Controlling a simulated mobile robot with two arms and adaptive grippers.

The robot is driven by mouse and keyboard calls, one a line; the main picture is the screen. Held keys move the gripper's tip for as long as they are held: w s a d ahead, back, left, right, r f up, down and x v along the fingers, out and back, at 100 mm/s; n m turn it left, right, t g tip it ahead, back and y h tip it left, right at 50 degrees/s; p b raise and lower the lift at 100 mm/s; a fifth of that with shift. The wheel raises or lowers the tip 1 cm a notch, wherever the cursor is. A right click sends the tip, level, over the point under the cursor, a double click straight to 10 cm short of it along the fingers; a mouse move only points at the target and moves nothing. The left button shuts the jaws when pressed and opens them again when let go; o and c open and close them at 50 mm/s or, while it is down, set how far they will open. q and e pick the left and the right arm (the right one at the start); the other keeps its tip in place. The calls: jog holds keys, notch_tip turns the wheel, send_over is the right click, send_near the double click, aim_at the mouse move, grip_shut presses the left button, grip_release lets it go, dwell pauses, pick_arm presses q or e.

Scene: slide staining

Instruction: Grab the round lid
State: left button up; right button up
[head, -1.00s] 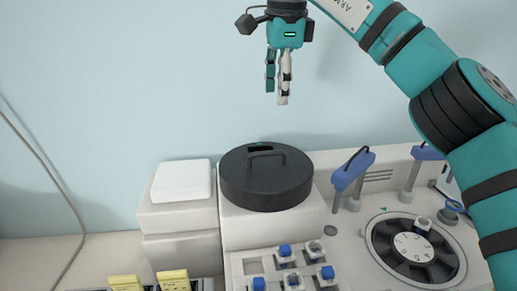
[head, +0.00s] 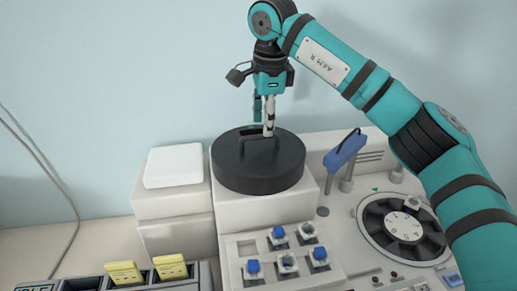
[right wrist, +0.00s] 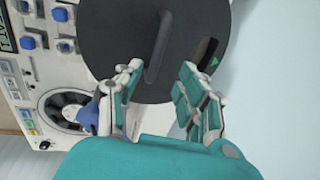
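The round lid (head: 258,172) is a black disc with an arched handle on top, sitting on the white machine. In the right wrist view the lid (right wrist: 120,50) fills the upper middle, with its handle (right wrist: 160,48) ahead of the fingers. My right gripper (head: 263,130) is directly above the lid in the head view, fingertips close to the handle. In the right wrist view my right gripper (right wrist: 160,78) has its fingers apart with nothing between them; the handle lies beyond the gap. Whether a fingertip touches the lid cannot be told. My left gripper is not in view.
A white box (head: 174,166) stands left of the lid. A blue-handled lever (head: 344,150) and a round dial (head: 403,226) are to the right. Blue-topped knobs (head: 278,232) are in front. Yellow slide holders (head: 170,267) sit front left. The wall is behind.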

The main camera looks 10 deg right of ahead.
aim_at(258, 148)
notch_tip(258, 148, down, 5)
jog(key=shift+w+d+r+p, duration=0.1)
jog(key=shift+w+p, duration=0.05)
jog(key=shift+p, duration=0.95)
jog(key=shift+c, duration=1)
grip_shut()
